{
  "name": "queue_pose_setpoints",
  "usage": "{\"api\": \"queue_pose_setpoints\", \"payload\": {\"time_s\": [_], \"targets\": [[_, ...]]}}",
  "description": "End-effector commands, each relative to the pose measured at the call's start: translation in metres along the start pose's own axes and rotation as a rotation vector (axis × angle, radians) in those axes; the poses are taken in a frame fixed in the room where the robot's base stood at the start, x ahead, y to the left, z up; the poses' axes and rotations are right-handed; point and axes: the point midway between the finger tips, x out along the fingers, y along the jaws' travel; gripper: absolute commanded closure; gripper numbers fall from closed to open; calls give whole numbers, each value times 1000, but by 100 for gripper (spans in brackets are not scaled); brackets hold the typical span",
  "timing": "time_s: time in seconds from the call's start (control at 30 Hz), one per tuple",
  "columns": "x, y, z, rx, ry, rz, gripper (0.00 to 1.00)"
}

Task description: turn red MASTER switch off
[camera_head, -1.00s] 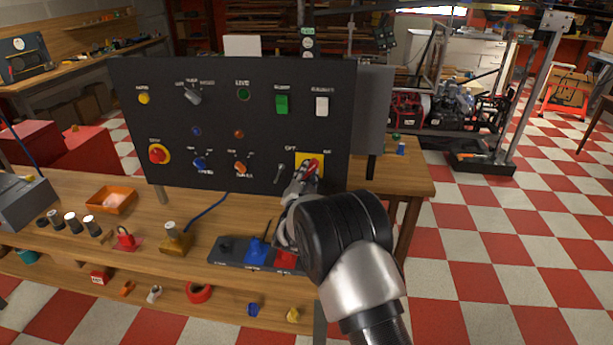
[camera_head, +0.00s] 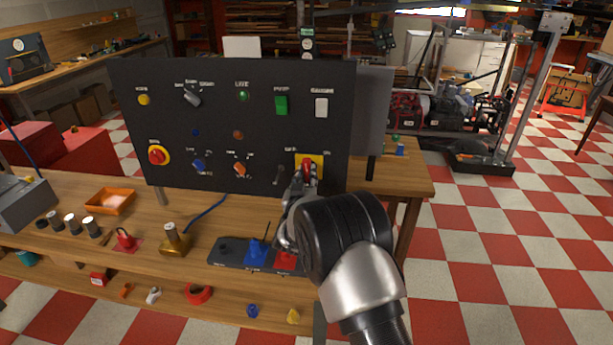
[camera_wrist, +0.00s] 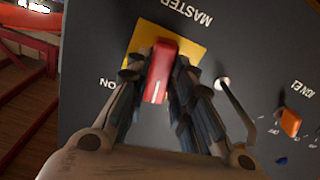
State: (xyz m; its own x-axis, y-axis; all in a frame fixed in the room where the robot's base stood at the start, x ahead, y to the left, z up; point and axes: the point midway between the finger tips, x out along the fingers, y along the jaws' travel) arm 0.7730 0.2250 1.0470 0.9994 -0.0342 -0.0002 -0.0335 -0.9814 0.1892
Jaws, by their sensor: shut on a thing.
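The red MASTER switch handle (camera_head: 307,166) sits on a yellow plate (camera_head: 318,159) at the lower right of the black panel. It stands about upright in the head view, between the left and right labels; ON is on the right. In the wrist view the red handle (camera_wrist: 160,70) lies between my fingers, with the yellow plate (camera_wrist: 190,50) behind it and the words MASTER and ON upside down. My gripper (camera_wrist: 157,78) is shut on the handle, one finger on each side. In the head view my gripper (camera_head: 302,182) is partly hidden by my wrist.
A grey toggle lever (camera_head: 279,175) is close left of the switch; its lever also shows in the wrist view (camera_wrist: 238,108). An orange knob (camera_head: 240,169) and a red push button (camera_head: 157,156) are farther left.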

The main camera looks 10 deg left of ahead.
Motion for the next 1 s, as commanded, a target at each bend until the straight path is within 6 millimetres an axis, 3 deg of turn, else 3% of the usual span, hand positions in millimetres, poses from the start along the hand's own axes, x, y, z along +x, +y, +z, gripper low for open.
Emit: {"api": "queue_pose_setpoints", "payload": {"time_s": [0.5,1.0], "targets": [[0,2,-2,-438,2,1,100],[0,2,-2,-606,3,1,100]]}}
